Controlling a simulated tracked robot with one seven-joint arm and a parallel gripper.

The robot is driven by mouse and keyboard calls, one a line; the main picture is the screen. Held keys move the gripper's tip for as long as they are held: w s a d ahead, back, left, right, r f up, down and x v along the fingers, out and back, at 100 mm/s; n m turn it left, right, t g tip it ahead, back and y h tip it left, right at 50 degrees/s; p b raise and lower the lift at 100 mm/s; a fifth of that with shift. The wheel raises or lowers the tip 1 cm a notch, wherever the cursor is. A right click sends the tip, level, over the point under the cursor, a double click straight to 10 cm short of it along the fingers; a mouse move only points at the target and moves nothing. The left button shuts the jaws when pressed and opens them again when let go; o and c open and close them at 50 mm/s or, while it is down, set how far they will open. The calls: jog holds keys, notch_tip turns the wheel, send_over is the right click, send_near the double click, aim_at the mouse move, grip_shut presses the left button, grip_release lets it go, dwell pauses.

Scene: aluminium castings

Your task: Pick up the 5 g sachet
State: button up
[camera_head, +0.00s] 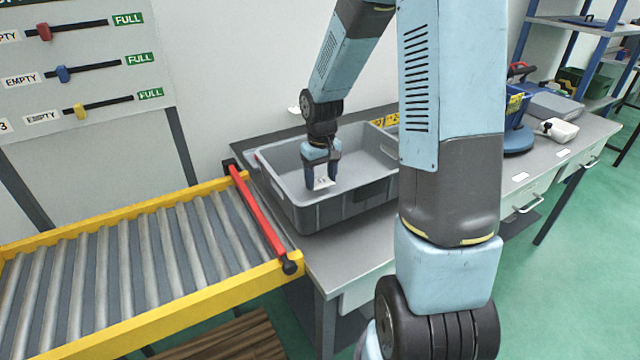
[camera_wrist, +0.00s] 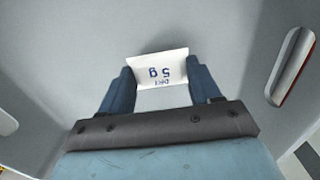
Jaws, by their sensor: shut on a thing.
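The 5 g sachet (camera_wrist: 161,68) is a small white packet with blue print reading "5 g". It sits between the two blue fingers of my gripper (camera_wrist: 161,88) in the wrist view, and the fingers are shut on its sides. In the head view my gripper (camera_head: 320,172) points down inside the grey tote, and the sachet (camera_head: 322,183) shows as a white patch between its fingertips. I cannot tell whether the sachet touches the tote floor.
The grey tote (camera_head: 318,218) stands on a grey bench (camera_head: 345,258), and its walls surround my gripper. A yellow-framed roller conveyor (camera_head: 150,262) with a red bar (camera_head: 258,215) adjoins on the left. A blue device (camera_head: 517,135) and a white object (camera_head: 558,130) stand further right.

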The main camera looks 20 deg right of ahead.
jog(key=s+d+r, duration=0.1)
jog(key=s+r, duration=0.2)
jog(key=s+d+r, duration=0.2)
jog(key=s+r, duration=0.2)
jog(key=s+d+r, duration=0.2)
jog(key=s+r, duration=0.1)
jog(key=s, duration=0.1)
jog(key=shift+s+d+r, duration=0.15)
jog(key=shift+s, duration=0.1)
jog(key=shift+s+d+r, duration=0.25)
jog(key=shift+s+d, duration=0.05)
jog(key=shift+s, duration=0.3)
